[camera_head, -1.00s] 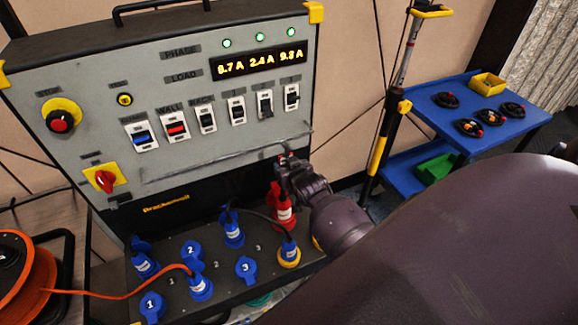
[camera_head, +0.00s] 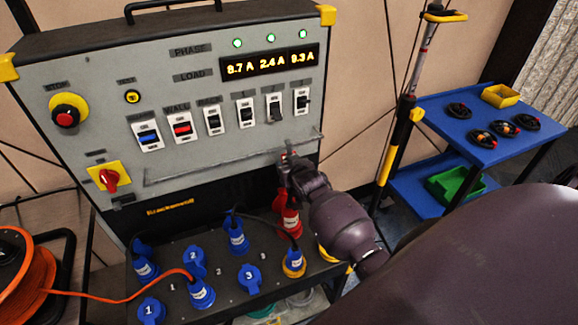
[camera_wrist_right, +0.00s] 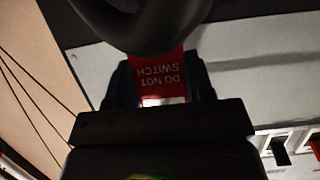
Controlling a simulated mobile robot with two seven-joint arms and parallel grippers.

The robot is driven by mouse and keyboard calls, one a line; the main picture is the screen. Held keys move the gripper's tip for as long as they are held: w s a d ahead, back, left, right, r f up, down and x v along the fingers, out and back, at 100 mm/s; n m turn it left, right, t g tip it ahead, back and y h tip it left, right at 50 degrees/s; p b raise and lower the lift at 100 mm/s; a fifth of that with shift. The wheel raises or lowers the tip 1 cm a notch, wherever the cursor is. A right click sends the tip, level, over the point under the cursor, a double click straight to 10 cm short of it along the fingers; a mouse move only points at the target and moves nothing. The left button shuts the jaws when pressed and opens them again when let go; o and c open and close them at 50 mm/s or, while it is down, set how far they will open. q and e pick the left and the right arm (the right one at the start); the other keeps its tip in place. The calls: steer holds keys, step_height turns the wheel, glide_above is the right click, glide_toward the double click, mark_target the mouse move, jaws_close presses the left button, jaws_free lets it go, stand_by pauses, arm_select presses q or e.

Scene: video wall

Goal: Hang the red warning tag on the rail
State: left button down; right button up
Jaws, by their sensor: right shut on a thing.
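My right gripper (camera_head: 287,158) is at the right part of the rail (camera_head: 215,167), a thin grey bar across the lower front of the grey panel. In the right wrist view the gripper (camera_wrist_right: 160,88) is shut on the red warning tag (camera_wrist_right: 163,78), whose white letters read "DO NOT SWITCH" upside down. A dark curved thing covers one end of the tag there. I cannot tell whether the tag touches the rail. My left gripper is out of view.
Switches (camera_head: 182,127) line the panel above the rail. A red plug (camera_head: 288,215) stands just below my right gripper, with blue plugs (camera_head: 237,236) and cables to its left. A blue trolley (camera_head: 465,150) and a pole (camera_head: 398,130) stand to the right.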

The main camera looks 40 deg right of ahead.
steer(key=shift+f, duration=0.1)
steer(key=o, duration=1)
steer(key=shift+s, duration=0.1)
steer(key=v, duration=1)
steer(key=shift+s+a+p, duration=0.15)
steer(key=shift+s+p, duration=0.15)
steer(key=shift+p, duration=0.05)
